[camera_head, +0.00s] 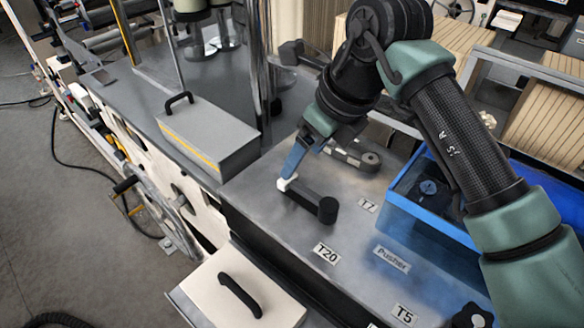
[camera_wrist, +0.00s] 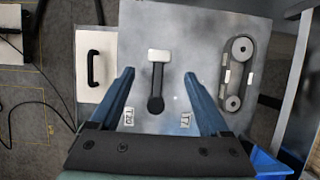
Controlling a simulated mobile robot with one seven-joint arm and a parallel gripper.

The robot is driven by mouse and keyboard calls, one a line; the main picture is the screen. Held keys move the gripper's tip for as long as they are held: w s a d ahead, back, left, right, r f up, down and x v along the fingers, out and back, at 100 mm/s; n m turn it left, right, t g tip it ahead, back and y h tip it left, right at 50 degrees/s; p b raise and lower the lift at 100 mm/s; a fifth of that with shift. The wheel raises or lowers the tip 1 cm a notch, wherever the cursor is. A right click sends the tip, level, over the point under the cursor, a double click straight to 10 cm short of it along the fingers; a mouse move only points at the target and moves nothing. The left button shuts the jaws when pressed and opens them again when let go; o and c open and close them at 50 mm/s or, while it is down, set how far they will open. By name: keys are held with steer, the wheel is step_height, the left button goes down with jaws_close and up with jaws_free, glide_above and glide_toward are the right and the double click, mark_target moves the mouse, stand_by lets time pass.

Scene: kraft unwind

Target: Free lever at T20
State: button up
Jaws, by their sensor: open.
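The lever, a black bar with a round black knob and a white block at its other end, lies by the T20 label (camera_head: 326,253) on the grey metal top. In the head view the lever (camera_head: 312,201) has its white end just under my gripper (camera_head: 291,172). In the wrist view the lever (camera_wrist: 157,80) shows between the two blue fingers of my gripper (camera_wrist: 159,75), with the white block beyond the fingertips. My gripper is open, with a gap on both sides of the lever. I cannot tell how far the fingertips are above the surface.
A dark part with two round ends (camera_head: 352,157) lies behind the lever; it is right of it in the wrist view (camera_wrist: 238,75). A blue bin (camera_head: 409,218) stands to the right. A grey box with a black handle (camera_head: 207,137) stands left. T7 (camera_head: 367,205) and Pusher (camera_head: 392,258) labels are nearby.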

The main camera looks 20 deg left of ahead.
mark_target(293, 181)
steer(key=p+x, duration=0.1)
steer(key=x, duration=0.6)
steer(key=shift+a, duration=0.1)
jaws_close()
stand_by(1.2)
